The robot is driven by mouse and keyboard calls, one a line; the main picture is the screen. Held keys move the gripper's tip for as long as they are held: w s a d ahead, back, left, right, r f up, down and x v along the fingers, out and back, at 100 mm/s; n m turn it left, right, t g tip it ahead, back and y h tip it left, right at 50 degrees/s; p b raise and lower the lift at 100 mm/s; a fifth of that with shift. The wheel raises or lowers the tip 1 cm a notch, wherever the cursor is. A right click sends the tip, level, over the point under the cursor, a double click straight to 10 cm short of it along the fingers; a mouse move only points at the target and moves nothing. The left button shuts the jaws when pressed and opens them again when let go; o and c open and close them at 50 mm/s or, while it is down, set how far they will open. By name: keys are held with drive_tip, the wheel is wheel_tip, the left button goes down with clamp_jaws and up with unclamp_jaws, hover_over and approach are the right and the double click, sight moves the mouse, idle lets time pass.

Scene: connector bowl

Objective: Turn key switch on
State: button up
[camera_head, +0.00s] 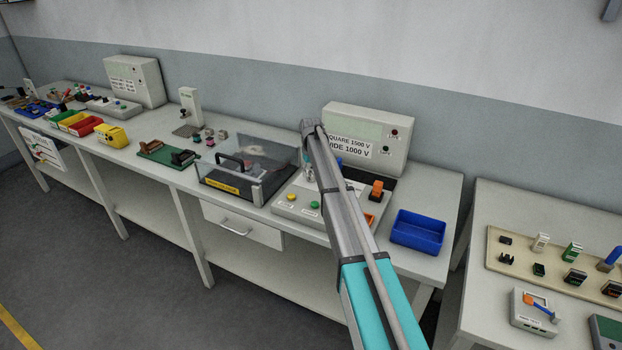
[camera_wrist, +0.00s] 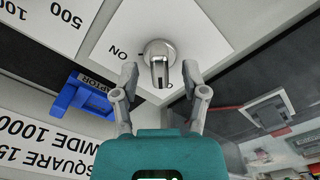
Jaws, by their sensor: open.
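The key switch (camera_wrist: 158,49) shows in the wrist view as a round grey metal collar on a white label plate (camera_wrist: 108,40). Its key points down in the picture, and the word ON is printed to its left, upside down. My gripper (camera_wrist: 159,72) is open, with one finger on each side of the key. Whether the fingers touch it is not clear. In the head view my arm reaches over the grey panel (camera_head: 291,207) and hides most of the switch area.
A grey tester box (camera_head: 382,118) with voltage text stands behind the arm. A blue bin (camera_head: 418,232) is at right. A blue adaptor (camera_wrist: 83,97) shows in the wrist view.

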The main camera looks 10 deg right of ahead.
drive_tip(key=shift+f, duration=0.4)
clamp_jaws()
